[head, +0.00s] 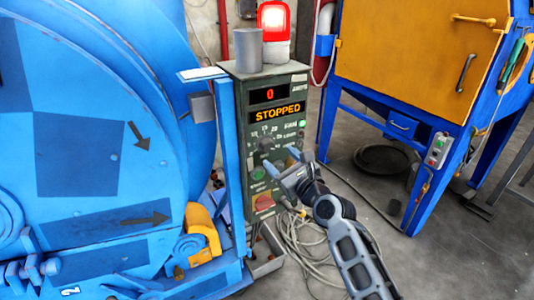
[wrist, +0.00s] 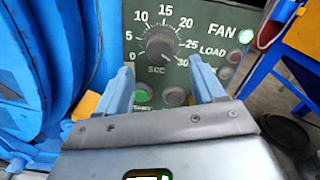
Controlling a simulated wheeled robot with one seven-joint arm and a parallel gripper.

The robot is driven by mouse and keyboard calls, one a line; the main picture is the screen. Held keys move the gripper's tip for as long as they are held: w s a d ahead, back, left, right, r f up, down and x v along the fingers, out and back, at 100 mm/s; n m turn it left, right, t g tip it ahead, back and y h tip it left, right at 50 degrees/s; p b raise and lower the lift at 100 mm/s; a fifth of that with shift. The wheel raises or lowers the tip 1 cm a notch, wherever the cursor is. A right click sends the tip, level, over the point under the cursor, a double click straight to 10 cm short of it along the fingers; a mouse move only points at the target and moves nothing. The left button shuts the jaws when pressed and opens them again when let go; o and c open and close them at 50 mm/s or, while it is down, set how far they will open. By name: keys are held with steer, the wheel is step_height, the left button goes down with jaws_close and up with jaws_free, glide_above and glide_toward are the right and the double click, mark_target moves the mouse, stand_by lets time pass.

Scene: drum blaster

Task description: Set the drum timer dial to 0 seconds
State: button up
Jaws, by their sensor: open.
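The timer dial (wrist: 160,45) is a dark grey round knob on the green control panel (head: 284,90), ringed by numbers from 0 to 30 with SEC below. In the wrist view its light mark seems to point to the lower right, towards 30. The dial also shows in the head view (head: 266,143), small and just above my gripper. The panel's displays read a red 0 and STOPPED. My gripper (wrist: 162,68) is open and empty, its two blue fingers spread below and either side of the dial. Whether they touch the panel is unclear.
A green START button (wrist: 142,94) and a grey button (wrist: 174,96) sit below the dial. A red switch (head: 264,202) is lower on the panel. The blue drum machine (head: 80,150) stands close at left.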

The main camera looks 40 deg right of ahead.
mark_target(270, 149)
steer(key=x, duration=0.5)
steer(key=shift+w+d+b, duration=0.1)
steer(key=shift+w+b, duration=0.2)
steer(key=shift+b, duration=0.1)
steer(key=c, duration=1)
